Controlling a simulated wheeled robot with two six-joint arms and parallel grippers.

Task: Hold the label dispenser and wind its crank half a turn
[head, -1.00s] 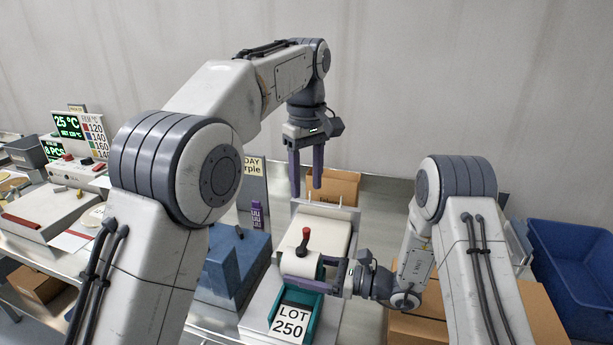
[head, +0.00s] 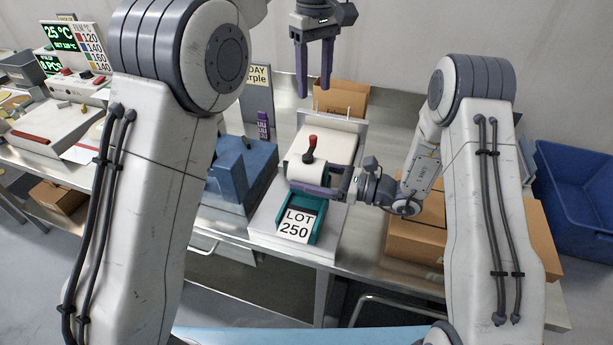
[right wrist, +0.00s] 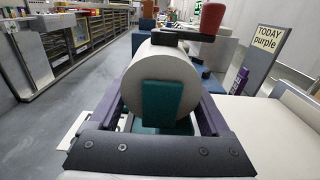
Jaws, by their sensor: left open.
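The label dispenser (head: 303,221) has a teal body, a white roll (head: 307,173) and a "LOT 250" label at its front. Its black crank with a red knob (head: 313,140) stands on top of the roll; the knob also shows in the right wrist view (right wrist: 213,20). My right gripper (head: 318,189) reaches in from the right, its purple fingers on both sides of the dispenser, at the roll; it appears shut on it. The right wrist view shows the roll (right wrist: 160,80) filling the space between the fingers. My left gripper (head: 315,92) is open and empty, above and behind the dispenser.
The dispenser is on a pale grey block (head: 266,233) on a metal table. A blue fixture (head: 238,172) and a purple bottle (head: 263,125) are to its left. Cardboard boxes (head: 415,240) are at the right, another (head: 343,97) behind. A blue bin (head: 580,205) is far right.

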